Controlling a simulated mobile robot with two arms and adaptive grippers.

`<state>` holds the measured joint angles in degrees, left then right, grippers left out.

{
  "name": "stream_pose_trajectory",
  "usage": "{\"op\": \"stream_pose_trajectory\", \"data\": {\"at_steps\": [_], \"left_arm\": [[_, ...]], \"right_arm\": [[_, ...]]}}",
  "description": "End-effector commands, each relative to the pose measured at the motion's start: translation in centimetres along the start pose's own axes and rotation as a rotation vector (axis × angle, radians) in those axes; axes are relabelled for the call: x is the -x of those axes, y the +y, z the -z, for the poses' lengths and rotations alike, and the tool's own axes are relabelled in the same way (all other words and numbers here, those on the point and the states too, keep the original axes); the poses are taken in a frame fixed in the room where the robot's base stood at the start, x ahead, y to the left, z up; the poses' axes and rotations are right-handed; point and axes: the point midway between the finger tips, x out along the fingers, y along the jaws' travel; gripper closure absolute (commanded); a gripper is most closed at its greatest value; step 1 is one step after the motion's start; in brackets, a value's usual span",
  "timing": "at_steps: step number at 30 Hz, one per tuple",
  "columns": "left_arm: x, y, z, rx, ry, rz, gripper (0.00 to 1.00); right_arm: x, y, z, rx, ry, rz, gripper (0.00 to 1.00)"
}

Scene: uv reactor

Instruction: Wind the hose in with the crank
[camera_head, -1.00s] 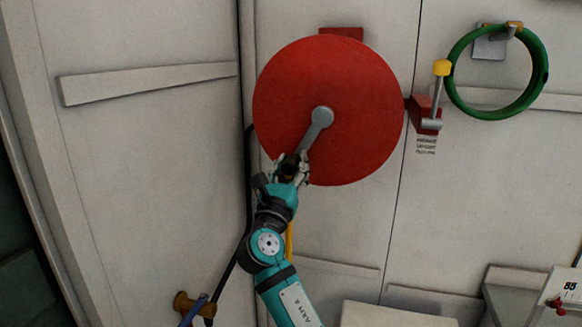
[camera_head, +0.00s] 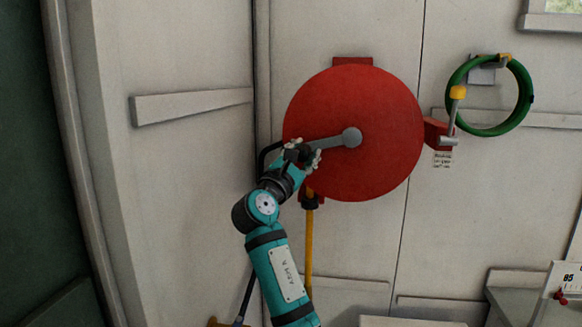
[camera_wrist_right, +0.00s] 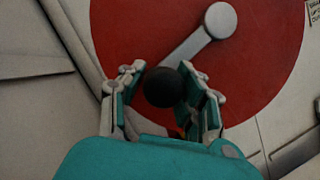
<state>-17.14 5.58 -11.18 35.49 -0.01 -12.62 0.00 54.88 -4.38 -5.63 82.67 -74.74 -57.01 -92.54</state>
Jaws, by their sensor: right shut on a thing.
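The red reel disc (camera_head: 375,95) is mounted on the pale wall in the head view. Its grey crank (camera_head: 328,142) runs from the hub (camera_head: 352,137) toward the left rim. My right gripper (camera_head: 302,153) is shut on the crank's dark knob at the disc's left side. In the right wrist view, the round black knob (camera_wrist_right: 161,87) sits between the fingers of my right gripper (camera_wrist_right: 163,90), and the grey crank arm (camera_wrist_right: 188,47) leads up and right to the hub. A black hose (camera_head: 243,296) hangs at the left, partly hidden by my arm. My left gripper is not in view.
A yellow pipe or hose (camera_head: 309,250) drops below the disc. A red box with a yellow-tipped lever (camera_head: 456,108) is right of the disc. A green hose ring (camera_head: 526,98) hangs on a wall bracket further right. A ledge with a card (camera_head: 565,283) is at lower right.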

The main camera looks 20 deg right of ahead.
Motion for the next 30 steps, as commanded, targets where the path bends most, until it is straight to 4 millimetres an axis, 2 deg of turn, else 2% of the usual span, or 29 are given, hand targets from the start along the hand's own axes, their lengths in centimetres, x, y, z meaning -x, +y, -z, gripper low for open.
{"op": "stream_pose_trajectory", "data": {"at_steps": [1, 10, 21, 30], "left_arm": [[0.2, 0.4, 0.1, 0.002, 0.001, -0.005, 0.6], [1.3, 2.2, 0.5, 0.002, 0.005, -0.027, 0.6], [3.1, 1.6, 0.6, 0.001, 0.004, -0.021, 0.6], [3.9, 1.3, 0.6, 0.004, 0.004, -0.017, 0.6]], "right_arm": [[-0.3, 1.1, -0.9, -0.048, -0.004, 0.002, 1.0], [-1.5, 3.1, -3.2, -0.31, -0.001, 0.11, 1.0], [-2.7, 4.7, -6.1, -0.595, -0.001, 0.227, 1.0], [-3.3, 5.0, -7.5, -0.729, -0.002, 0.283, 1.0]]}}
